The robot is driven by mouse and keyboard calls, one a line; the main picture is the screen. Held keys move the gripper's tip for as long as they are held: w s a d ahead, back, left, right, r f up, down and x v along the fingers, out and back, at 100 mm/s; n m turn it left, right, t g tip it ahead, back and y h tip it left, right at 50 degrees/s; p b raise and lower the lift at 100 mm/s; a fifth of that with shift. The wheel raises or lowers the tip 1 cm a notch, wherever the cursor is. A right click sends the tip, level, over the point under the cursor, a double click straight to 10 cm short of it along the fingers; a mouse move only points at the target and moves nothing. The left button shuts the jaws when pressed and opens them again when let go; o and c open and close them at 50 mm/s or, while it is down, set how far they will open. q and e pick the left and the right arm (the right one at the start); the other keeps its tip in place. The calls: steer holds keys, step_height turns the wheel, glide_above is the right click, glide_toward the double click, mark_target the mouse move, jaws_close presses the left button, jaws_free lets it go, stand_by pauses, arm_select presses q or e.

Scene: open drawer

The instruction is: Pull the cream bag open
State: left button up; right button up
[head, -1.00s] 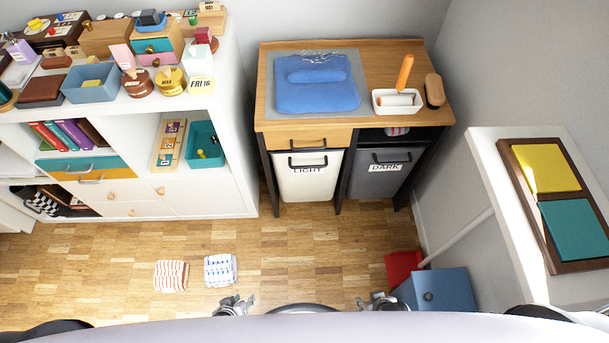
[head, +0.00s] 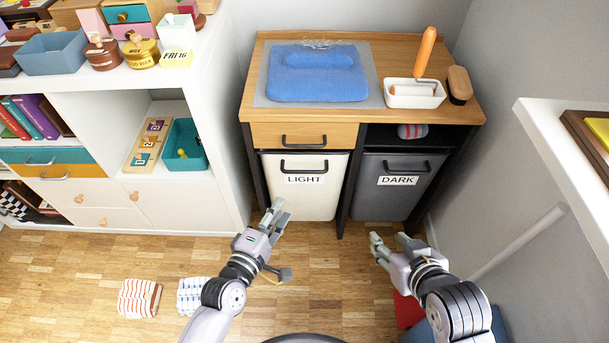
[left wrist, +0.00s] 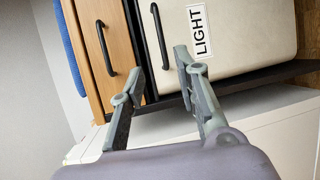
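The cream bag (head: 304,204) is a tall laundry bag labelled LIGHT, with a black bar handle (head: 304,166) near its top. It hangs closed in the cabinet, below a wooden drawer. My left gripper (head: 277,212) is in front of the bag's lower left part, below the handle, and holds nothing. In the left wrist view the bag (left wrist: 240,55) and its handle (left wrist: 160,37) lie beyond my two fingers (left wrist: 161,75), which are spread apart. My right gripper (head: 391,238) is lower right, in front of the dark bag, with its fingers apart and empty.
The grey bag (head: 385,202) labelled DARK hangs right of the cream bag. The wooden drawer (head: 268,138) above has its own black handle. A white shelf unit (head: 190,205) stands to the left. Two folded cloths (head: 138,298) lie on the floor. A red and blue object stands lower right.

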arm_select(q)
steer(key=b, duration=0.2)
glide_toward(305, 172)
steer(key=w, duration=0.3)
steer(key=shift+s+d+f+b+x, duration=0.15)
steer(key=shift+b+x, duration=0.3)
steer(key=shift+x, duration=0.85)
steer(key=shift+d+f+b+x, duration=0.1)
steer(key=shift+b+x, duration=0.3)
steer(key=shift+x, duration=0.9)
steer(key=shift+s+d+f+b+x, duration=0.15)
steer(key=shift+b+x, duration=0.3)
steer(key=shift+x, duration=0.85)
arm_select(e)
steer(key=w+a+r+t+y, duration=0.2)
steer(key=r+t, duration=0.4)
steer(key=r, duration=0.3)
steer(key=w+a+r+t+y, duration=0.2)
steer(key=r+t, duration=0.4)
steer(key=r, duration=0.4)
steer(key=shift+w+r+n+t, duration=0.3)
steer(key=shift+w, duration=0.2)
steer(key=shift+a, duration=0.1)
arm_select(q)
jaws_close()
